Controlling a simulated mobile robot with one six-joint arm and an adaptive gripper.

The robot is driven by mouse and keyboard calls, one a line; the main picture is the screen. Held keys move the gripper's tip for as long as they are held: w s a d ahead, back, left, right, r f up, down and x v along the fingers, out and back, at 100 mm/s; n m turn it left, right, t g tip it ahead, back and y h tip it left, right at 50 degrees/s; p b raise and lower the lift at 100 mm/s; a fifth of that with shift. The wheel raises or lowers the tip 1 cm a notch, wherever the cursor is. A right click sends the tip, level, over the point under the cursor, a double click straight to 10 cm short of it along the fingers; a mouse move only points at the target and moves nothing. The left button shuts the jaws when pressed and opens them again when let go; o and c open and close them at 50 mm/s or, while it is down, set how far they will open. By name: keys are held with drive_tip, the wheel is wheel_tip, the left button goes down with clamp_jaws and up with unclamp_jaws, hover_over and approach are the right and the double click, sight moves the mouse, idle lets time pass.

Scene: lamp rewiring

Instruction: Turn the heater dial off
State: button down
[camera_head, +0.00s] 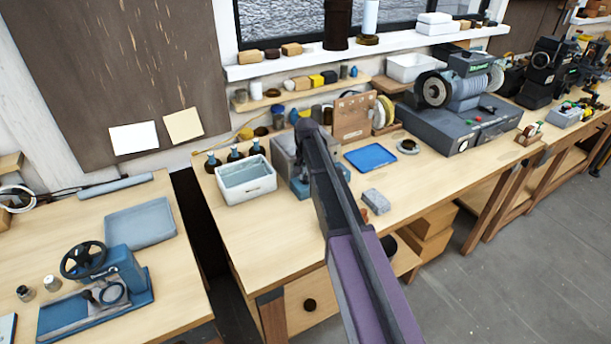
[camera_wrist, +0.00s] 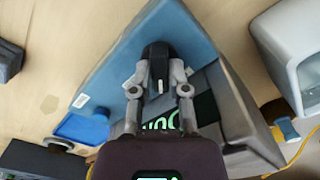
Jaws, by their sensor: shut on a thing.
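The heater (camera_head: 283,158) is a grey and blue box on the middle bench, partly hidden behind my arm in the head view. In the wrist view its blue face (camera_wrist: 180,30) fills the upper middle. The black heater dial (camera_wrist: 157,52) sits on that face and has a white pointer line running toward the bottom of the picture. My gripper (camera_wrist: 159,74) is shut on the dial, with one grey finger on each side. The dial and fingertips are hidden in the head view. Green lettering below the dial is partly covered by my gripper.
A pale blue-white basin (camera_head: 246,181) and dark bottles (camera_head: 233,155) stand left of the heater. A blue tray (camera_head: 371,157) and a grey block (camera_head: 375,201) lie to its right. A yellow cable (camera_wrist: 305,145) shows at right in the wrist view.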

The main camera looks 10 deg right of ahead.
drive_tip(key=n, duration=0.4)
drive_tip(key=shift+n, duration=2.3)
drive_tip(key=shift+s, duration=0.1)
drive_tip(key=c, duration=0.6)
unclamp_jaws()
drive_tip(key=shift+m, duration=0.4)
